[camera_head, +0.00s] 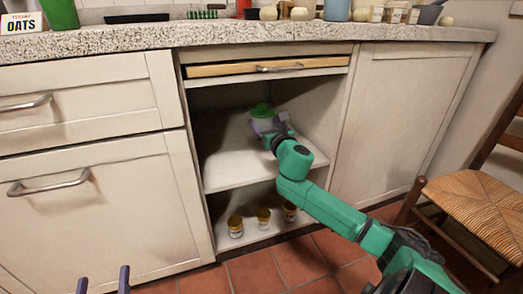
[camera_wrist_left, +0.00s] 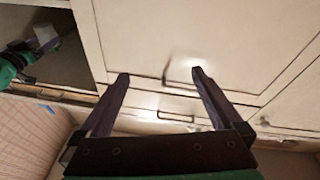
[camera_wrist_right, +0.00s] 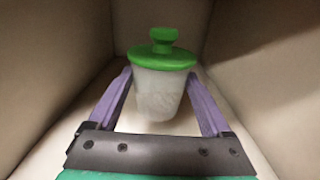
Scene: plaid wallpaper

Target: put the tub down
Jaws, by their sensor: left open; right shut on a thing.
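The tub (camera_wrist_right: 158,95) is whitish and translucent with a green knobbed lid (camera_wrist_right: 161,55). It is upright between the fingers of my right gripper (camera_wrist_right: 162,85), which is shut on it. In the head view the tub (camera_head: 262,125) is inside the open cupboard, above the middle shelf (camera_head: 225,172). I cannot tell whether its base touches the shelf. My right gripper (camera_head: 270,133) partly covers it there. My left gripper (camera_wrist_left: 160,78) is open and empty, in front of the cabinet fronts. Its fingertips show at the lower left of the head view (camera_head: 104,275).
Several yellowish jars (camera_head: 263,217) stand on the lower shelf. A wooden drawer front (camera_head: 230,70) lies above the opening, and cupboard walls flank the tub. The countertop (camera_head: 270,32) carries many items. A chair with a woven seat (camera_head: 470,200) stands at the right.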

